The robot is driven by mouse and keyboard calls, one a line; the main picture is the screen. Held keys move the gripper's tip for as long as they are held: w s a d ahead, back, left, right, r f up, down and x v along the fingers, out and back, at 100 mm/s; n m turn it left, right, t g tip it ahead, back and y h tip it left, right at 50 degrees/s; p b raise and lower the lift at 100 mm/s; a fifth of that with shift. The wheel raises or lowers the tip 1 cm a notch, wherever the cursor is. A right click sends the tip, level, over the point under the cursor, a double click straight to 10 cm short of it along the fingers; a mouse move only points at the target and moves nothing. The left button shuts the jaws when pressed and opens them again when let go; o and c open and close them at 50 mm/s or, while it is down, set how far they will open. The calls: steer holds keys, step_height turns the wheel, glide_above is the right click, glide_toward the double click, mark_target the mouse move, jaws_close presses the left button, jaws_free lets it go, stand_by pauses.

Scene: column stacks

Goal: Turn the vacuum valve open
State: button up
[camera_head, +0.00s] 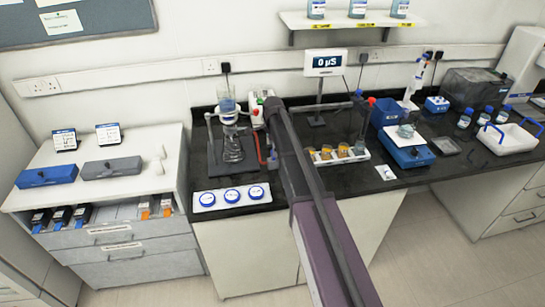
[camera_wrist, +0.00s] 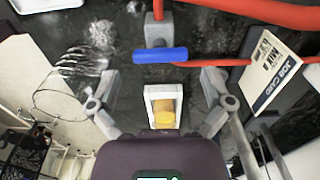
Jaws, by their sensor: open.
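The vacuum valve shows in the wrist view as a blue lever handle (camera_wrist: 160,55) on a grey fitting (camera_wrist: 158,31), with red hose running off to its right. The handle lies crosswise in that picture. My gripper (camera_wrist: 158,79) is open, its two fingers spread left and right of the handle's line. No contact between the fingers and the handle shows. In the head view my arm covers the gripper, and I cannot make out the valve handle there.
In the wrist view, a job card (camera_wrist: 280,72) is at the right and a clear glass vessel lies left. In the head view, a glass column (camera_head: 230,120) stands left of my arm. A rack of amber samples (camera_head: 340,153) and a conductivity display (camera_head: 325,62) are to its right.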

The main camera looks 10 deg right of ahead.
steer(key=shift+f+b, duration=0.75)
steer(key=shift+f, duration=0.25)
steer(key=c, duration=1)
steer(key=shift+o, duration=0.2)
steer(key=shift+a, duration=0.1)
